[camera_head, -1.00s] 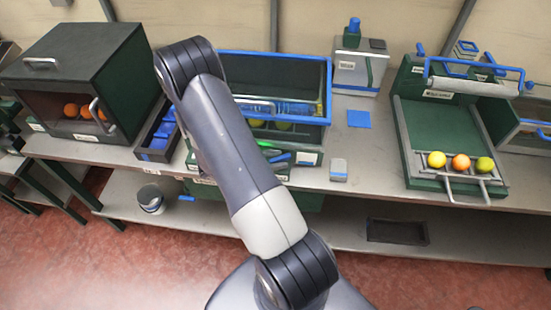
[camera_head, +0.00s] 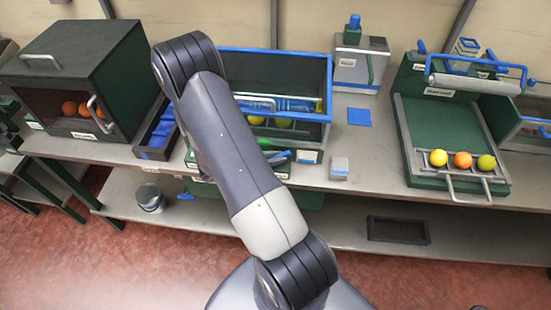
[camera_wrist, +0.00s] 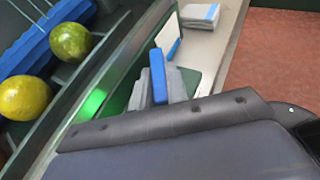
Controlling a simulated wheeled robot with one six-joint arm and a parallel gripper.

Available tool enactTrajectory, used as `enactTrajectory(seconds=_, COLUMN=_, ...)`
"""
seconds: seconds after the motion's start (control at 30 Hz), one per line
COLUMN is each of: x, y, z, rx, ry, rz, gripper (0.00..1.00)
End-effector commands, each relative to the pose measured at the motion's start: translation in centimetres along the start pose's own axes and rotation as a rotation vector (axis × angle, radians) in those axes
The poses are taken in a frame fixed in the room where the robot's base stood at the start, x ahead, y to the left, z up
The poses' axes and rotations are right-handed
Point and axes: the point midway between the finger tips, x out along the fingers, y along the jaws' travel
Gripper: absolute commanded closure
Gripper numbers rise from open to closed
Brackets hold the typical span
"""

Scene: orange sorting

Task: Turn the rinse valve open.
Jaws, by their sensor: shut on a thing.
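The rinse valve's blue handle (camera_wrist: 160,86) stands at the front of the rinse station in the wrist view. My gripper (camera_wrist: 164,78) is shut on it, with grey fingers on either side of the handle. A green light (camera_wrist: 93,103) glows on the station's front edge, left of the fingers. In the head view, my arm hides most of the gripper and valve. The rinse station (camera_head: 322,88) is a dark green basin with a blue rim. Yellow-green fruit (camera_wrist: 70,41) and a yellow fruit (camera_wrist: 25,97) lie in it.
A dark box with oranges (camera_head: 83,55) stands at left, beside a tray of blue pieces (camera_head: 160,133). A green tray (camera_head: 440,130) with three fruits at its front is at right. A small grey-blue block (camera_head: 339,168) sits near the counter's front edge.

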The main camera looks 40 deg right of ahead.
Motion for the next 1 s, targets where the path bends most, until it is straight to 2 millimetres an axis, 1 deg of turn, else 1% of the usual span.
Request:
enactTrajectory(seconds=0.03, x=0.1, y=-0.1, z=-0.4, rx=-0.012, ry=0.001, rz=0.027, gripper=1.0)
enactTrajectory(seconds=0.33, x=0.3, y=-0.5, z=-0.7, rx=-0.105, ry=0.001, rz=0.257, gripper=1.0)
enactTrajectory(seconds=0.7, x=0.6, y=-1.0, z=-0.5, rx=-0.227, ry=0.0, rz=0.559, gripper=1.0)
enactTrajectory(seconds=1.0, x=0.7, y=-1.2, z=-0.2, rx=-0.303, ry=-0.001, rz=0.74, gripper=1.0)
